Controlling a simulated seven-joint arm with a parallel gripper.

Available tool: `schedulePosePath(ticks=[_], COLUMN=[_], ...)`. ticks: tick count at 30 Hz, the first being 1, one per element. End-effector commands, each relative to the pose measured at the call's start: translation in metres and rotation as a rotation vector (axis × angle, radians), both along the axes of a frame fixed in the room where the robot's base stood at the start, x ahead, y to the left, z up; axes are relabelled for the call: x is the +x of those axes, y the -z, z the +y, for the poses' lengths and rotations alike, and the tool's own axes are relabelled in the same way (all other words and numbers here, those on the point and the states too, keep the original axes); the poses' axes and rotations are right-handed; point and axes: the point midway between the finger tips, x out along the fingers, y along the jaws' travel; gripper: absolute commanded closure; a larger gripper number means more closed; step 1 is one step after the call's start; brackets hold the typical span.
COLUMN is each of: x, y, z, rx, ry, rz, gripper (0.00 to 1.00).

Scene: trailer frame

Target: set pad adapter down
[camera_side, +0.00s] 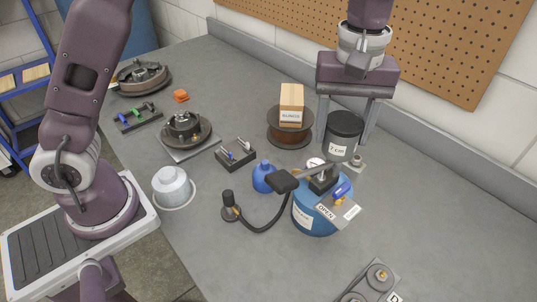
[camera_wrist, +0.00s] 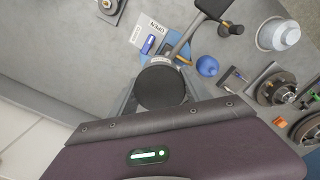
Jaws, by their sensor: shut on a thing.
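A black cylinder with a white label (camera_side: 345,124), which I take to be the pad adapter, stands upright between the fingers of my gripper (camera_side: 346,135). The gripper points down from the upper right and is shut on it. In the wrist view its round dark top (camera_wrist: 160,87) sits between the fingers, partly covering the blue things behind it. I cannot tell whether its base touches the bench or hangs just above it.
A blue canister (camera_side: 312,218) with a lever, cable and OPEN card stands close in front. A labelled wooden block (camera_side: 291,105) sits on a brown spool (camera_side: 288,138) to the left. A small metal fitting (camera_side: 356,162) is beside the cylinder. Bench to the right is clear.

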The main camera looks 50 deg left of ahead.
Motion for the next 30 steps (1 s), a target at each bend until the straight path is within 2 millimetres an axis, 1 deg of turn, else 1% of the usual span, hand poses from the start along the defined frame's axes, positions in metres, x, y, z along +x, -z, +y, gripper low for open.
schedulePosePath(ticks=[1,2,5,6,8,9,12,15,18,20,22,23,24,26,27,30], x=[0.005,0.006,0.008,0.007,0.003,-0.001,-0.014,-0.026,-0.032,-0.031,-0.021,-0.015,-0.006,0.005,0.010,0.018], y=[0.005,0.010,0.032,0.042,0.058,0.069,0.091,0.105,0.112,0.110,0.099,0.090,0.076,0.055,0.041,0.012], z=[0.017,0.028,0.066,0.084,0.110,0.128,0.166,0.191,0.204,0.207,0.208,0.208,0.208,0.208,0.207,0.208], rx=[0.001,0.001,0.001,0.000,0.000,-0.001,-0.002,-0.001,-0.001,0.000,-0.001,-0.002,-0.002,-0.002,-0.002,0.001], ry=[0.048,0.088,0.223,0.279,0.368,0.430,0.572,0.675,0.736,0.764,0.807,0.832,0.868,0.924,0.958,1.028], rz=[0.002,0.004,0.006,0.007,0.007,0.007,0.005,0.003,0.000,-0.002,-0.010,-0.014,-0.016,-0.016,-0.015,-0.009], gripper=[1.00,1.00,1.00,1.00,1.00,1.00,1.00,1.00,1.00,1.00,1.00,1.00,1.00,1.00,1.00,1.00])
